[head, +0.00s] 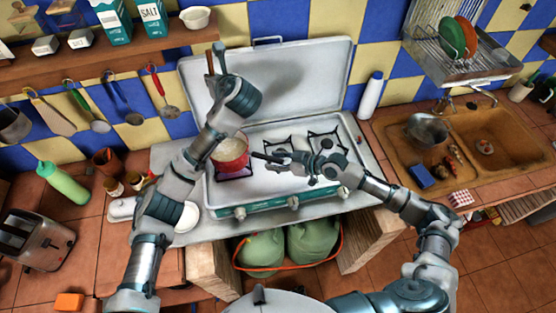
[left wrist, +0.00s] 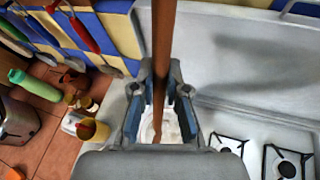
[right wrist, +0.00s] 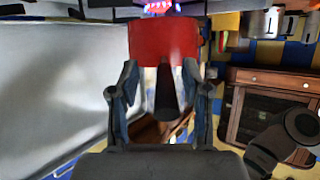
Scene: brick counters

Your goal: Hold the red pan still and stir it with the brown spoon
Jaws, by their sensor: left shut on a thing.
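The red pan (head: 229,154) stands on the left burner of the white stove, with pale contents inside. Its dark handle (right wrist: 167,90) points to the right in the head view. My right gripper (head: 258,156) is open, with its fingers on either side of the handle and gaps showing in the right wrist view, where the red pan wall (right wrist: 165,40) lies ahead. My left gripper (head: 215,62) is raised above and behind the pan, shut on the brown spoon (left wrist: 163,50). The spoon's lower end is largely hidden by the gripper and arm.
The stove's raised lid (head: 300,75) stands behind the burners. Utensils hang on the wall at left, near a green bottle (head: 62,184) and a toaster (head: 35,240). A sink (head: 490,145) is at right. A flame (right wrist: 160,6) shows beneath the pan.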

